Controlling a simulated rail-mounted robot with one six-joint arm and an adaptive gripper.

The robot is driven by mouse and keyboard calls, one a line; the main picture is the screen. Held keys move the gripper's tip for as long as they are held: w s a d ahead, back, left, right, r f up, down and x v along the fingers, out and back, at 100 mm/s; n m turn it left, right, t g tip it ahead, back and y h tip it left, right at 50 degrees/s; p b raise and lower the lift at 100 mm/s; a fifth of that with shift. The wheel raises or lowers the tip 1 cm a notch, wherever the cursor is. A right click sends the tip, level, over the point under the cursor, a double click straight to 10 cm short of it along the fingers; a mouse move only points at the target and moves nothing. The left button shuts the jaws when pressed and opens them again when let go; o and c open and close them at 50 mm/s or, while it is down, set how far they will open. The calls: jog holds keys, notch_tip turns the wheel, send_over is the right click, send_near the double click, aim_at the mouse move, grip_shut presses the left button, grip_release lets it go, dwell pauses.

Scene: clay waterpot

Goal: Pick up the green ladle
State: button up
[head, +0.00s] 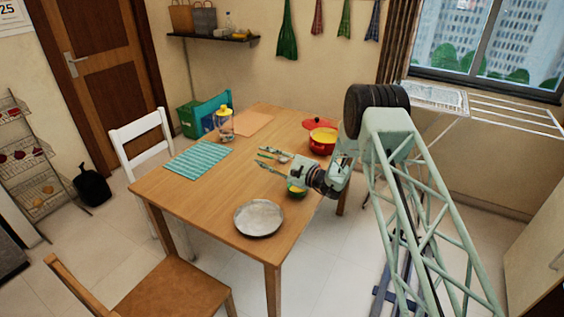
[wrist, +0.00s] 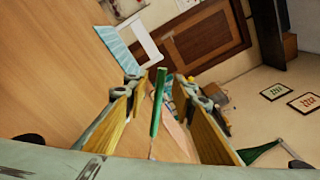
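My gripper (head: 266,160) reaches over the right side of the wooden table, pointing left. In the wrist view my gripper (wrist: 161,84) is open, with a yellow-padded finger on each side. A slim green utensil, seemingly the green ladle (wrist: 157,104), shows between the two fingers, with visible gaps to both. In the head view a small green piece of it (head: 265,156) shows between the fingers. I cannot tell its full shape or what it rests on.
A grey plate (head: 258,218) lies near the table's front edge. A red-lidded pot (head: 322,140) stands at the back right. A green-yellow bowl (head: 296,190) sits under my wrist. A striped teal mat (head: 198,159) and a yellow-topped jar (head: 224,124) are on the left.

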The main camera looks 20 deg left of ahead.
jog(key=shift+w+a, duration=0.2)
jog(key=shift+a, duration=0.35)
jog(key=shift+c, duration=0.2)
grip_shut()
